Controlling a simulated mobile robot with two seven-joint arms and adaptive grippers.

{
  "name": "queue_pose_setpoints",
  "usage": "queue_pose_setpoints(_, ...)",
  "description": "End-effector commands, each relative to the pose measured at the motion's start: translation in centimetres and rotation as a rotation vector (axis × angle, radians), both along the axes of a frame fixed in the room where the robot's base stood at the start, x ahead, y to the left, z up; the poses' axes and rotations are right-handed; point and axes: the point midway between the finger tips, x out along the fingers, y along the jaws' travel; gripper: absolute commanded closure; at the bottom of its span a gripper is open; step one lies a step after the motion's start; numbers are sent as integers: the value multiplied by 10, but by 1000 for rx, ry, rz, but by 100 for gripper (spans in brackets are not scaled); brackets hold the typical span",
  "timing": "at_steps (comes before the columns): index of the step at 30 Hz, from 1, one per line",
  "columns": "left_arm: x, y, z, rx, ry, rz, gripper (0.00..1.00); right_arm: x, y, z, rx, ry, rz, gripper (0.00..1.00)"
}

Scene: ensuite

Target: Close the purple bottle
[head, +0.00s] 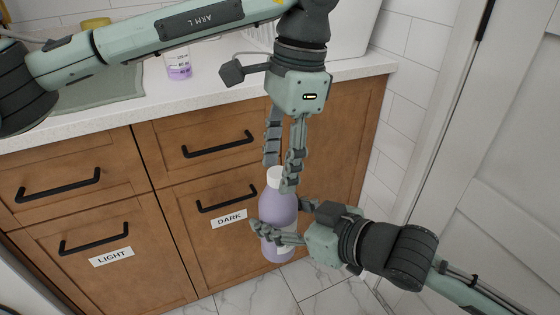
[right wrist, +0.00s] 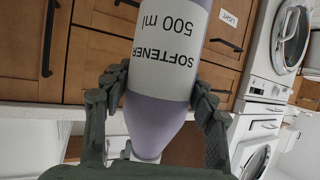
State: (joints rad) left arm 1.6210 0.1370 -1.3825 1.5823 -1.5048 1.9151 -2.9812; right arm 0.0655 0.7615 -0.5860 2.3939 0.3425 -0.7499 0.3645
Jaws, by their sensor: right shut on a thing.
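The purple bottle (head: 281,210) is held upright in front of the cabinet, with a white cap (head: 274,176) at its top. My right gripper (head: 272,236) is shut on the bottle's body from the right. In the right wrist view the bottle (right wrist: 155,118) is between both fingers, and its label reads SOFTENER 500 ml upside down. My left gripper (head: 281,175) points down from above at the cap. Its fingers are apart, one behind the cap's top and one in front of its right side. I cannot tell whether they touch it or how the cap is seated.
A white counter (head: 220,90) carries a clear cup with purple liquid (head: 178,66). Below are wooden drawers labelled LIGHT (head: 111,257) and DARK (head: 229,219), with black handles. A white door (head: 500,150) stands at the right. Tiled floor (head: 330,295) is clear below the bottle.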

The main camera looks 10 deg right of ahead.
Motion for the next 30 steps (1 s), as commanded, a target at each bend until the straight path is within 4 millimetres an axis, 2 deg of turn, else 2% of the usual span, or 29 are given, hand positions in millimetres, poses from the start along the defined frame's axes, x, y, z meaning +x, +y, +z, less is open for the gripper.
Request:
queue_pose_setpoints(8, 0, 0, 2, 0, 1, 1, 51, 0, 0, 2, 3, -4, 0, 100)
queue_pose_setpoints(19, 0, 0, 43, 0, 0, 1, 51, 1, 0, 2, 3, -4, 0, 100)
queue_pose_setpoints(26, 0, 0, 45, 1, 1, 0, 51, 1, 0, 2, 3, -4, 0, 100)
queue_pose_setpoints(30, 0, 0, 45, 0, -2, 19, 54, 1, 0, 2, 3, -4, 0, 100)
